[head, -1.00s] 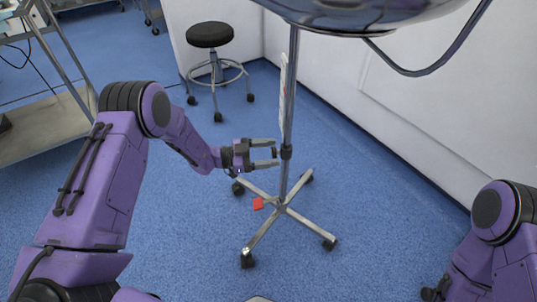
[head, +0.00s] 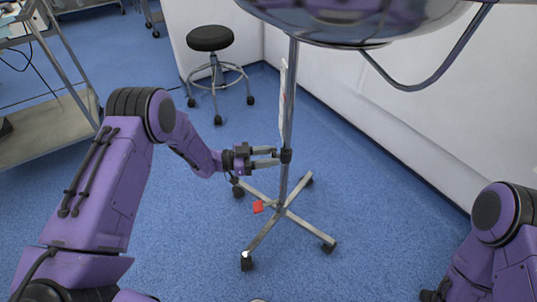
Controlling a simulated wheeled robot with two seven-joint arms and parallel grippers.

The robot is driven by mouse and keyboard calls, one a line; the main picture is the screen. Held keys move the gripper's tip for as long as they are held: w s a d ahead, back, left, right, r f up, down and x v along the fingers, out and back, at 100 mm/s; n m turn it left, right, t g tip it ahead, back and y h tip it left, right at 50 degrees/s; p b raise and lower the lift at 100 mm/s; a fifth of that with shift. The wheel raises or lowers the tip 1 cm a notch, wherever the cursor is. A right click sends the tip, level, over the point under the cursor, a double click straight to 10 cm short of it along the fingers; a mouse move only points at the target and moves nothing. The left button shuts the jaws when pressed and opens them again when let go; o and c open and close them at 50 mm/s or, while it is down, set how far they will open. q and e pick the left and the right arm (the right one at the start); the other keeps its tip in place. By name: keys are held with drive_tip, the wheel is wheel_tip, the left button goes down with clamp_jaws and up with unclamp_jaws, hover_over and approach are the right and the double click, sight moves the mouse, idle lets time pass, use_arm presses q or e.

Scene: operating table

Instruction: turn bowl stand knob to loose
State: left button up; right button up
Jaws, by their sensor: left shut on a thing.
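The bowl stand (head: 289,110) is a thin metal pole on a wheeled base, with a large shiny bowl (head: 350,20) at the top. A dark collar with the knob (head: 286,155) sits partway up the pole. My left gripper (head: 276,157) reaches in from the left and is shut on the knob, its fingertips at the collar's left side. The fingers hide most of the knob, so its turn position cannot be seen. My right arm shows at the lower right, but its gripper fingers are not visible.
A black stool (head: 211,38) on wheels stands behind the stand. A red pedal or tag (head: 258,206) is by the stand's base (head: 280,208). A metal cart (head: 45,130) is at the left. A white wall (head: 450,120) runs along the right. Blue floor lies open in front.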

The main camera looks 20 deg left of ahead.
use_arm(q)
drive_tip(key=shift+f+n+p, duration=0.2)
drive_tip(key=shift+n+p, duration=1.4)
drive_tip(key=shift+n, duration=6.9)
drive_tip(key=shift+f+n+p, duration=0.2)
drive_tip(key=shift+n+p, duration=1.4)
drive_tip(key=shift+n, duration=6.9)
drive_tip(key=o, duration=1.1)
drive_tip(key=shift+c, duration=0.2)
drive_tip(key=shift+a, duration=0.1)
